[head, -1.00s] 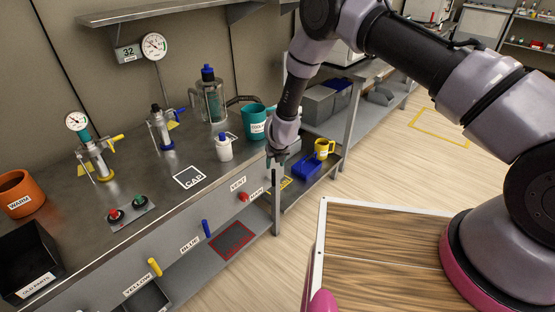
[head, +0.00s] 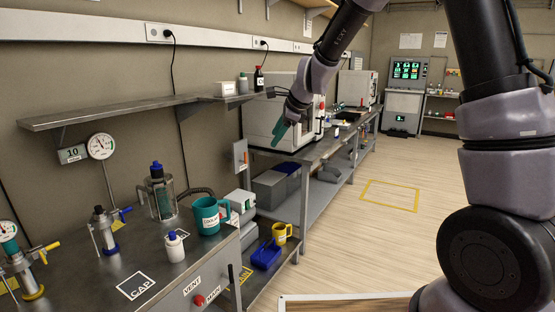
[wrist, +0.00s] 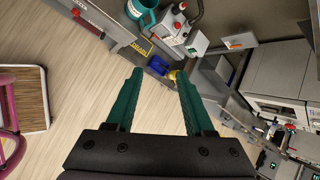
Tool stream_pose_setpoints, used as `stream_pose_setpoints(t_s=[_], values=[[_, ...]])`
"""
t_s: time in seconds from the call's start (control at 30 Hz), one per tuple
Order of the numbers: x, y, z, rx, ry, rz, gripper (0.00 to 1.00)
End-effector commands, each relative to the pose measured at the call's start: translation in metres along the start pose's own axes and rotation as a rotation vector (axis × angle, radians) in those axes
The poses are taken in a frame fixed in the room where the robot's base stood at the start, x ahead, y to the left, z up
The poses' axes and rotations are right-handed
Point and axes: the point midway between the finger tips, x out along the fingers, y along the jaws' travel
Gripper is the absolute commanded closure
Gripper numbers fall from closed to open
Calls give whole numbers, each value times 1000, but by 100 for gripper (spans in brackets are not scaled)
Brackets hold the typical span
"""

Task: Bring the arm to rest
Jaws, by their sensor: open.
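My gripper shows in the wrist view (wrist: 160,95) with its two teal fingers spread apart and nothing between them. In the head view my gripper (head: 282,133) hangs at the end of my arm, raised above the far end of the near bench, in front of a white boxy machine (head: 275,112). It looks clear of the bench and of the things on it. Part of the fingers is hard to make out against the machine in the head view.
A teal mug (head: 208,216), a white bottle with a blue cap (head: 174,247) and a glass vessel (head: 160,198) stand on the near bench (head: 90,275). A yellow mug (head: 282,233) and a blue scoop (head: 266,254) sit lower. A wall shelf (head: 130,112) juts out. The wooden floor (head: 390,240) is open.

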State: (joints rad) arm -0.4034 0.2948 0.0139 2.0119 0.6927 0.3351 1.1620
Motion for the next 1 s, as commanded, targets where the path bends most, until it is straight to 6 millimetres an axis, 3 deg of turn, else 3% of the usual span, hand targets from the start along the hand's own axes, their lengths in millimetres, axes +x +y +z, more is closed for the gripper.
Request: stream_pose_setpoints(t_s=[0.03,0.2,0.37,0.5,0.7,0.83,1.0], values=[[-35,-4,-7,-75,-2,-18,47],[-130,8,-32,-354,20,-43,47],[-209,37,-58,-613,71,-55,47],[-266,76,-81,-828,135,-45,47],[-320,135,-110,-1090,235,-3,47],[-336,162,-123,-1192,278,30,47],[-343,176,-128,-1245,299,50,47]])
